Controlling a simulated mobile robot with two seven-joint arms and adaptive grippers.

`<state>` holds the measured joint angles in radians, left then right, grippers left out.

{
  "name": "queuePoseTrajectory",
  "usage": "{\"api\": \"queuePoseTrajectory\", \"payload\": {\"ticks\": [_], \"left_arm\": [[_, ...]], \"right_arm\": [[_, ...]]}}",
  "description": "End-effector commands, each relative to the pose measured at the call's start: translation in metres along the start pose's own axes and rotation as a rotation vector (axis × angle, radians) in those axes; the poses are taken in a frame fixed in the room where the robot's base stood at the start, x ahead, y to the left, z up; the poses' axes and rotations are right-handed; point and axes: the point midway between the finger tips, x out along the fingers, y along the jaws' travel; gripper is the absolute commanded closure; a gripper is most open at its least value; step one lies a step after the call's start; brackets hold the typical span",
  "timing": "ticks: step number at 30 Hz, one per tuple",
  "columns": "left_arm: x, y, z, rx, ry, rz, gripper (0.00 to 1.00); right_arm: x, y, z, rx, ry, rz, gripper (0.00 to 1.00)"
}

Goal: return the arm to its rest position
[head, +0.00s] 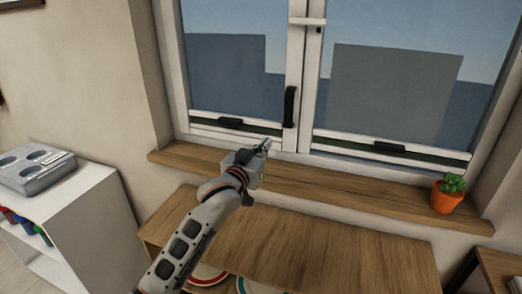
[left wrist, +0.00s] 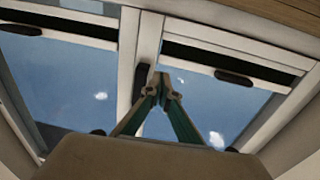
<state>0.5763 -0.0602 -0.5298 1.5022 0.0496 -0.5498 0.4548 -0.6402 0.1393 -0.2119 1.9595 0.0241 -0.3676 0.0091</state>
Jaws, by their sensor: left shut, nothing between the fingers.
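My left arm reaches up from the bottom of the head view. My left gripper (head: 266,146) is shut and empty, in front of the lower window frame, over or near the wooden sill. In the left wrist view the two fingers of the left gripper (left wrist: 163,82) meet at their tips, with the window behind them. Whether the tips touch the frame cannot be told. My right gripper is not in view.
A window (head: 395,90) with a black handle (head: 290,106) stands behind a wooden sill (head: 330,188). A potted plant (head: 447,194) stands on the sill at right. Below is a wooden cabinet (head: 310,245) holding plates. A white shelf unit (head: 88,215) at left carries a grey stove-like box (head: 35,168).

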Motion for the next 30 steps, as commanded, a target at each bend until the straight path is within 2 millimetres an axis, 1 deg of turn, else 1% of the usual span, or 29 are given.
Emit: {"api": "queuePoseTrajectory", "payload": {"ticks": [1, 3, 8, 10, 11, 13, 14, 16, 17, 18, 20, 21, 23, 24, 26, 27, 29, 30], "left_arm": [[-0.008, 0.0, 0.001, -0.001, 0.0, 0.0, 1.0], [-0.016, 0.001, 0.0, 0.0, 0.0, 0.0, 1.0], [-0.029, 0.002, 0.0, 0.001, -0.001, -0.001, 1.0], [-0.033, 0.001, 0.003, 0.002, -0.006, -0.004, 1.0], [-0.036, -0.001, 0.007, 0.005, -0.012, -0.008, 1.0], [-0.046, -0.008, 0.021, 0.017, -0.04, -0.027, 1.0], [-0.052, -0.013, 0.03, 0.025, -0.058, -0.04, 1.0], [-0.073, -0.026, 0.057, 0.051, -0.114, -0.075, 1.0], [-0.085, -0.033, 0.07, 0.065, -0.144, -0.093, 1.0], [-0.102, -0.043, 0.089, 0.088, -0.188, -0.118, 1.0], [-0.13, -0.058, 0.117, 0.125, -0.259, -0.156, 1.0], [-0.15, -0.068, 0.133, 0.149, -0.306, -0.18, 1.0], [-0.181, -0.082, 0.157, 0.188, -0.38, -0.213, 1.0], [-0.203, -0.09, 0.171, 0.216, -0.428, -0.233, 1.0], [-0.237, -0.103, 0.192, 0.258, -0.505, -0.261, 1.0], [-0.261, -0.112, 0.204, 0.287, -0.557, -0.279, 1.0], [-0.297, -0.123, 0.22, 0.33, -0.636, -0.301, 1.0], [-0.322, -0.13, 0.23, 0.359, -0.688, -0.315, 1.0]], "right_arm": [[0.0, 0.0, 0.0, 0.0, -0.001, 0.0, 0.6], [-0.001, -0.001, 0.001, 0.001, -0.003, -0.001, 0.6], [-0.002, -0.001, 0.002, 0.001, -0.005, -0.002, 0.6], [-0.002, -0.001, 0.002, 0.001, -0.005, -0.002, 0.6], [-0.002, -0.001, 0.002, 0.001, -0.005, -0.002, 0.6], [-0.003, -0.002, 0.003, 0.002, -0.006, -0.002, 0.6], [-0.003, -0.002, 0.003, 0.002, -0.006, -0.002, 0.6], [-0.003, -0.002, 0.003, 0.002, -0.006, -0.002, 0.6], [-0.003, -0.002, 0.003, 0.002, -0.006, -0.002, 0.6], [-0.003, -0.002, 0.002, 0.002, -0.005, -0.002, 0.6], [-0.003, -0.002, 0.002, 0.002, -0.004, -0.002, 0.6], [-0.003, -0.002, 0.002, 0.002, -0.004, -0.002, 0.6], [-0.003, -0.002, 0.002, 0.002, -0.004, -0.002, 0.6], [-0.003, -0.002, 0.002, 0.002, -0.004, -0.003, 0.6], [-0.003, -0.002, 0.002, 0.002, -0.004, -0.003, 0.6], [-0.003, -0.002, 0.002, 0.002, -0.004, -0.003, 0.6], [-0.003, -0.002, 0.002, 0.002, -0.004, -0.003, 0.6], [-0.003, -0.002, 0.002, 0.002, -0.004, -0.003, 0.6]]}}
